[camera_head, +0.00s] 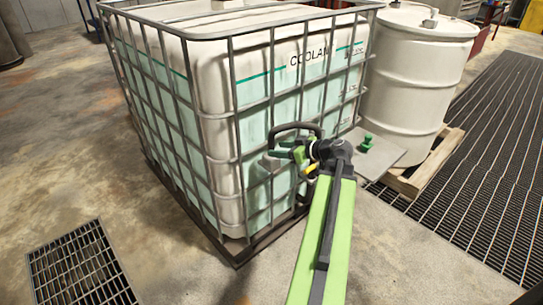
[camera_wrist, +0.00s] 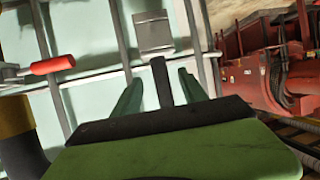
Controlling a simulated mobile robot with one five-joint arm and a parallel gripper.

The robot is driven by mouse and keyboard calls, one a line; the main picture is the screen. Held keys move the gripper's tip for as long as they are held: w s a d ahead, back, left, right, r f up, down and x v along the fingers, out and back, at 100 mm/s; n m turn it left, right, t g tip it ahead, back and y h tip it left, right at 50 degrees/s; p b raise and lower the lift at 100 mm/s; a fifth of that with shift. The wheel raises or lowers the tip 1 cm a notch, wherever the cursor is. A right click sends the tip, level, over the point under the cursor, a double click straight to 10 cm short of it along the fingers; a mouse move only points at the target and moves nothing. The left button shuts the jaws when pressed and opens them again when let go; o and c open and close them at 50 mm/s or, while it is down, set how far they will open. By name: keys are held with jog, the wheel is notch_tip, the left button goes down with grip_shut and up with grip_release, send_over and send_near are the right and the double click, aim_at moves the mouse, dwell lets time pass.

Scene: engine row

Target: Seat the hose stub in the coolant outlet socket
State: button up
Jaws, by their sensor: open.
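The white coolant tote (camera_head: 190,95) stands in its grey cage, lettered "COOLANT" on the right-hand face. My gripper (camera_head: 278,158) is in front of that face, close to the cage bars. In the wrist view my gripper (camera_wrist: 159,77) shows two green fingers spread apart, with a dark bar between them that I cannot identify. A small green fitting (camera_head: 367,142), possibly the hose stub, stands on a grey plate right of my arm. A red handle (camera_wrist: 52,65) shows at the left in the wrist view. I cannot make out the outlet socket.
A grey plate (camera_wrist: 153,32) is on the cage ahead of the fingers. A white drum (camera_head: 415,80) stands on a wooden pallet (camera_head: 437,165) at the right. Floor grating (camera_head: 490,165) lies beyond it. Red machinery (camera_wrist: 265,75) is at the right in the wrist view.

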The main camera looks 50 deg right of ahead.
jog(key=b+x, duration=0.1)
jog(key=x, duration=0.3)
jog(key=shift+w+a+f, duration=0.1)
jog(key=shift+w+f, duration=0.05)
jog(key=shift+w, duration=0.15)
grip_shut()
dwell(1.0)
